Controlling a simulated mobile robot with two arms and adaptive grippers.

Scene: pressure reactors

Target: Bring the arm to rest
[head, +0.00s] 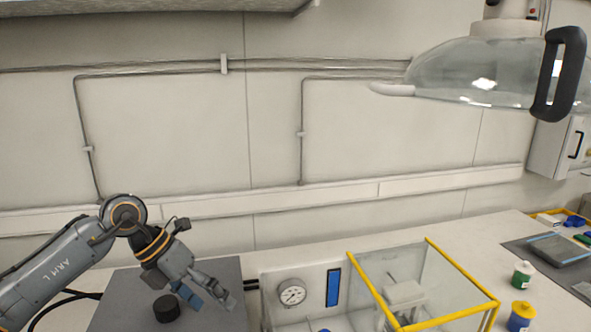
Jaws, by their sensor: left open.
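My left arm (62,272), marked "ARM L", comes in from the lower left. Its gripper (207,296) points down and to the right over a dark grey mat (120,297). The gripper is open, and I see nothing between its fingers. A small black cylinder (167,309) shows on the mat just left of the fingers. I cannot tell how far the fingers are from the mat. My right gripper is not in view.
Right of the mat stands a panel with a round gauge (292,292), beside a clear box with yellow edges (465,314). A clear hood (475,72) hangs upper right. The bench behind the box is clear.

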